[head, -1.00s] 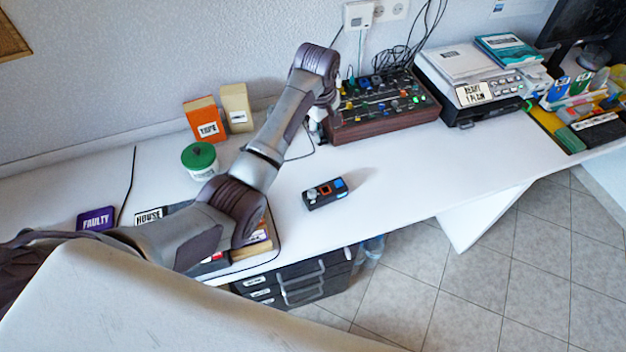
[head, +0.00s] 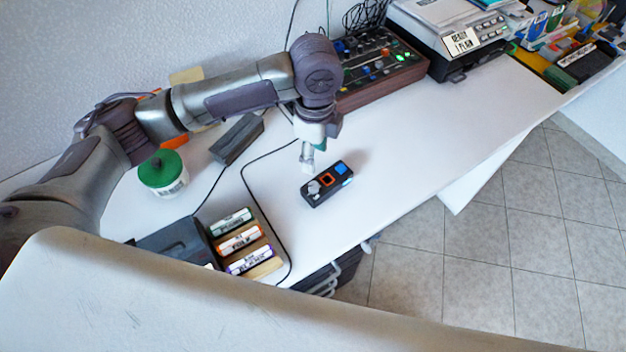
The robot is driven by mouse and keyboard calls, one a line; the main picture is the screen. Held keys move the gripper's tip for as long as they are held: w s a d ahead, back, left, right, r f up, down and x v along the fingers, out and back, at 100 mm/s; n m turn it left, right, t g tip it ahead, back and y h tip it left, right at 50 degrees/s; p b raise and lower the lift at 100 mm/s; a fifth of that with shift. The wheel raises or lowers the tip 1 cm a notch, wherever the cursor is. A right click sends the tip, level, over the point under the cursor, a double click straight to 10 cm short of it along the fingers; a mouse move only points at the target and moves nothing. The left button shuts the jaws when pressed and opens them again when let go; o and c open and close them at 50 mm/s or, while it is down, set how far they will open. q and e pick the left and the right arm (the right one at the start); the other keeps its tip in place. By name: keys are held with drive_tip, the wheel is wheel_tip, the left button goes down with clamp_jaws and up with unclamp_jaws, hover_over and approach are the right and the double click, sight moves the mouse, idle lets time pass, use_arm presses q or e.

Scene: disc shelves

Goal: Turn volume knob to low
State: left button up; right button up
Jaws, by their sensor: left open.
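A small black control box (head: 328,198) lies on the white desk. It carries a grey-white knob (head: 313,187) at its left end, an orange-framed square in the middle and a blue button at its right end. The knob's setting is too small to read. My left gripper (head: 307,167) points down just above and behind the knob end of the box, apart from the knob as far as I can tell. It is open and holds nothing that I can see. My right gripper is out of view.
A mixer with many knobs (head: 385,68) stands behind my left arm, partly hidden. A printer (head: 455,35) is to its right. A green-lidded jar (head: 162,172), a grey device (head: 237,138) and a rack of labelled cartridges (head: 262,268) are at left. The desk right of the box is clear.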

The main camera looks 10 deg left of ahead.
sight(314, 185)
use_arm(q)
wheel_tip(314, 185, down, 12)
drive_tip(key=shift+w+a+r, duration=0.1)
drive_tip(key=shift+r, duration=0.05)
clamp_jaws()
idle(0.4)
